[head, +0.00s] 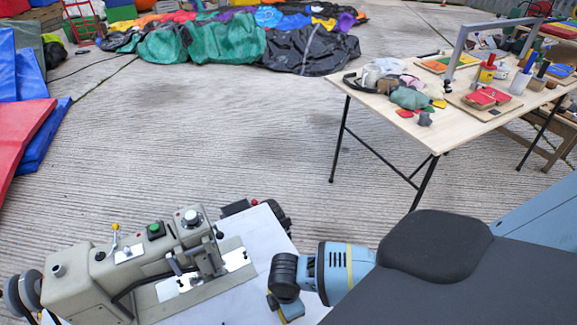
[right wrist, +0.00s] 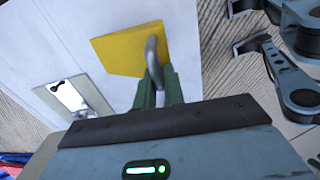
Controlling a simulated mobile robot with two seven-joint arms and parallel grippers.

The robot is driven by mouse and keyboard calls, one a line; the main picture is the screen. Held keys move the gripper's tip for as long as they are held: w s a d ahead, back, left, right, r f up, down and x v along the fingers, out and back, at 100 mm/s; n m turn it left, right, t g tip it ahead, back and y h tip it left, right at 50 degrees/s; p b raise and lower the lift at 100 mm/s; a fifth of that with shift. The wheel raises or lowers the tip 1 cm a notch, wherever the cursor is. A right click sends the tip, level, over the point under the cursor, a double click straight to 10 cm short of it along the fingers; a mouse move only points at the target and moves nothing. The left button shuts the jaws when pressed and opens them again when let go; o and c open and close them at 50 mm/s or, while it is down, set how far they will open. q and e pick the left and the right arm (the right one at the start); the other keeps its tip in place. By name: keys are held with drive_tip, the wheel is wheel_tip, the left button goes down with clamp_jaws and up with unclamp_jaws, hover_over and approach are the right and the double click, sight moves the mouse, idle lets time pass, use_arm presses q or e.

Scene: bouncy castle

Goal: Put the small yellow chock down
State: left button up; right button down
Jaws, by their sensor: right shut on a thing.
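The small yellow chock (right wrist: 122,50) shows in the right wrist view as a flat yellow shape with a grey bent handle or loop (right wrist: 152,58). My right gripper (right wrist: 160,88) has its green fingers close together at this grey part and is shut on the chock. The chock is over a white tabletop; I cannot tell whether it touches it. In the head view my right wrist is at the right edge of the white table (head: 262,237), and the gripper is mostly hidden below it. My left gripper is not in view.
A grey-green sewing machine (head: 140,262) stands on the white table, left of my right arm. A dark object (head: 275,214) is at the table's far edge. A wooden table (head: 372,103) with tools and patches stands at the back right. Concrete floor between is clear.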

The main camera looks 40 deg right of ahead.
drive_tip(key=shift+s+a, duration=0.1)
drive_tip(key=shift+s, duration=0.15)
drive_tip(key=f, duration=0.1)
drive_tip(key=s+f, duration=0.1)
drive_tip(key=shift+a+f+b, duration=0.15)
drive_tip(key=shift+f+b, duration=0.15)
drive_tip(key=shift+f, duration=0.1)
drive_tip(key=shift+w+f, duration=0.1)
drive_tip(key=shift+f, duration=0.3)
drive_tip(key=c, duration=1.9)
unclamp_jaws()
drive_tip(key=shift+f, duration=0.15)
drive_tip(key=shift+c, duration=0.2)
drive_tip(key=o, duration=0.4)
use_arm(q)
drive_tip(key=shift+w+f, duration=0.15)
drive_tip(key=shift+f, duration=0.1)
use_arm(e)
drive_tip(key=shift+o, duration=0.2)
